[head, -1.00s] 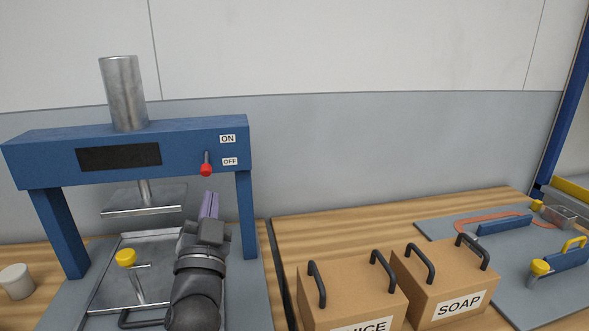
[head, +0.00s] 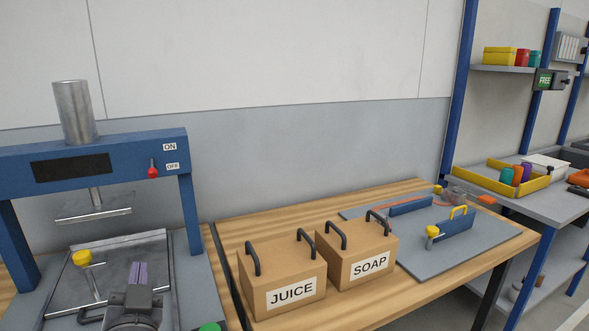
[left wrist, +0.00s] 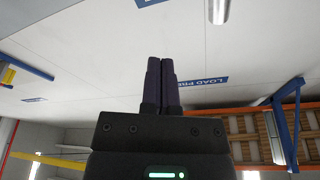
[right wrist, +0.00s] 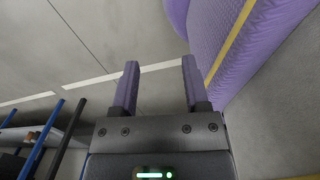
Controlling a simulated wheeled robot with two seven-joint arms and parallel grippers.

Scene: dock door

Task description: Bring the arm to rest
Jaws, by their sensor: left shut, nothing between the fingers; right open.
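My left gripper (head: 138,274) is at the lower left of the head view, in front of the blue press (head: 90,150). Its purple fingers are together and empty, and they also show closed in the left wrist view (left wrist: 160,82). The press has a lever with a red knob (head: 153,171), hanging down by the OFF label. My right gripper is outside the head view. In the right wrist view its purple fingers (right wrist: 157,88) stand apart with nothing between them.
JUICE (head: 283,278) and SOAP (head: 357,253) boxes with black handles stand on the wooden bench (head: 300,213). A grey mat (head: 455,258) with blue fixtures lies to their right. In the right wrist view, a purple padded surface with a yellow stripe (right wrist: 230,40) is beside the fingers.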

